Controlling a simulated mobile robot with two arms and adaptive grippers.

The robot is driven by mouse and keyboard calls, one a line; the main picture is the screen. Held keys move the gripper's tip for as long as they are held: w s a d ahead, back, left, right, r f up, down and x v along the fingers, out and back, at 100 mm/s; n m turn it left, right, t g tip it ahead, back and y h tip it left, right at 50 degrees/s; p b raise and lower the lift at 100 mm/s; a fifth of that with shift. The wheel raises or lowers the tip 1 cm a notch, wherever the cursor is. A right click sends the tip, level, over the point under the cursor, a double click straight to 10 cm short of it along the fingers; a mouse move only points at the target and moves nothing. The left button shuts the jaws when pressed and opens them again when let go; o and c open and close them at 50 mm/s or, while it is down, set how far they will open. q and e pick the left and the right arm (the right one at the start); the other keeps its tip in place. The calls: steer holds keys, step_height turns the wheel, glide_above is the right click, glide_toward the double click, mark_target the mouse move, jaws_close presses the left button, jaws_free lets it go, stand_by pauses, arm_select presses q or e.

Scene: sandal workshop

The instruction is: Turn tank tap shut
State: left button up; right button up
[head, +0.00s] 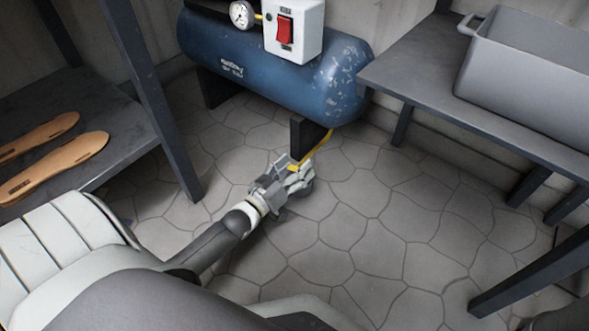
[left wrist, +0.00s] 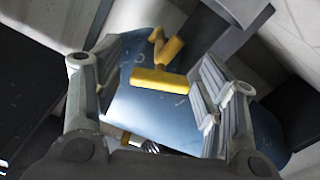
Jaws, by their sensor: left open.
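The blue tank (head: 270,65) stands at the back on dark feet. A yellow tap handle (head: 319,146) shows below the tank's right end and slants down toward my left gripper (head: 294,177). My left gripper is low over the floor, its fingers at the handle's lower end. In the left wrist view, the T-shaped yellow tap handle (left wrist: 160,79) lies between the two spread fingers of my left gripper (left wrist: 162,88), with the blue tank (left wrist: 150,110) behind it. The gripper is open; I see no firm grip on the handle. My right gripper is not in view.
A white box with a red switch (head: 284,30) and a gauge (head: 241,14) sit on the tank. A shelf with sandal soles (head: 55,165) is at left. A grey bin (head: 525,75) stands on a table (head: 420,75) at right. The tiled floor (head: 370,220) is clear.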

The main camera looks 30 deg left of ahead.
arm_select(q)
steer(key=c, duration=1)
steer(key=m+p, duration=0.2)
steer(key=p, duration=0.1)
steer(key=shift+r, duration=0.3)
steer(key=shift+c, duration=0.2)
steer(key=shift+f+m+p, duration=0.15)
steer(key=shift+m+p, duration=0.65)
steer(key=shift+m, duration=0.2)
steer(key=shift+f+m, duration=0.1)
steer(key=shift+m, duration=0.2)
steer(key=o, duration=1)
steer(key=shift+o, duration=0.2)
